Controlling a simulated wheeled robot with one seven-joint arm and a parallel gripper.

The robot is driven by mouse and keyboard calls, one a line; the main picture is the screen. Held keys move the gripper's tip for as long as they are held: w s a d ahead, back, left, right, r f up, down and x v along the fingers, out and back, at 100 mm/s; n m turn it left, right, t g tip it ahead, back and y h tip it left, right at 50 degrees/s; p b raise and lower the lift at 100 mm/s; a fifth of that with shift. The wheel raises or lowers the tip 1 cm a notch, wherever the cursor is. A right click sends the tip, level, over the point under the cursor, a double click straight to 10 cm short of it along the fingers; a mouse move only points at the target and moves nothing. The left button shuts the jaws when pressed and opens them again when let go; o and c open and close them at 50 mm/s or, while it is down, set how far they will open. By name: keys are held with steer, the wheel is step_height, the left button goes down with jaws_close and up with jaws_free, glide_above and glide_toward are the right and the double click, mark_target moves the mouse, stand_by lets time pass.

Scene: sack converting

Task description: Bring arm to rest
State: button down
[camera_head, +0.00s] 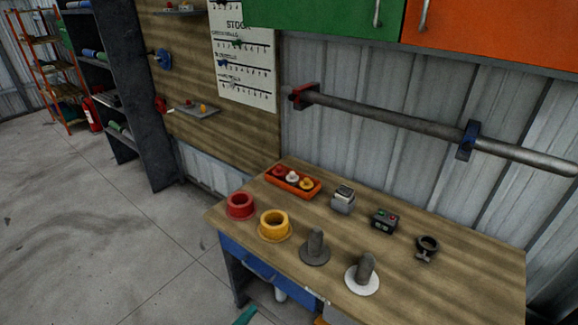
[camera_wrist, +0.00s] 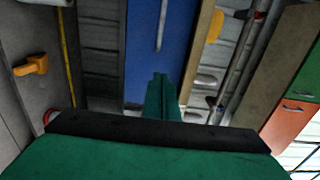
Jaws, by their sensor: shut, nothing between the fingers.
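My gripper (camera_wrist: 161,80) shows in the wrist view as teal fingers that meet in the middle of the picture, shut and empty. A blue panel with a long handle (camera_wrist: 162,25) lies beyond the fingertips. In the head view only a small teal piece, probably mine, shows at the bottom edge, below the front of the workbench; the rest of the arm is out of that view. The wooden workbench (camera_head: 410,290) stands to the right of that piece. No contact between my gripper and any object shows.
The bench holds a red ring (camera_head: 240,206), a yellow ring (camera_head: 274,226), two posts on round bases (camera_head: 315,246) (camera_head: 365,275), an orange tray (camera_head: 283,190), a grey device (camera_head: 343,200), a button box (camera_head: 384,221) and a dark clamp-like part (camera_head: 427,246). Open floor (camera_head: 120,235) lies left.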

steer(key=s+d+r+n+t+y, duration=0.5)
steer(key=s+d+n, duration=0.3)
steer(key=s+d, duration=0.45)
steer(key=s+d+r+n+g+y, duration=0.2)
steer(key=s+r+n, duration=0.4)
steer(key=s, duration=0.6)
steer(key=s+d+r+n+g+y, duration=0.2)
steer(key=s+r+n, duration=0.4)
steer(key=s+n, duration=0.4)
steer(key=shift+s+n+g+y, duration=0.3)
steer(key=shift+s+y, duration=0.1)
steer(key=shift+s, duration=0.75)
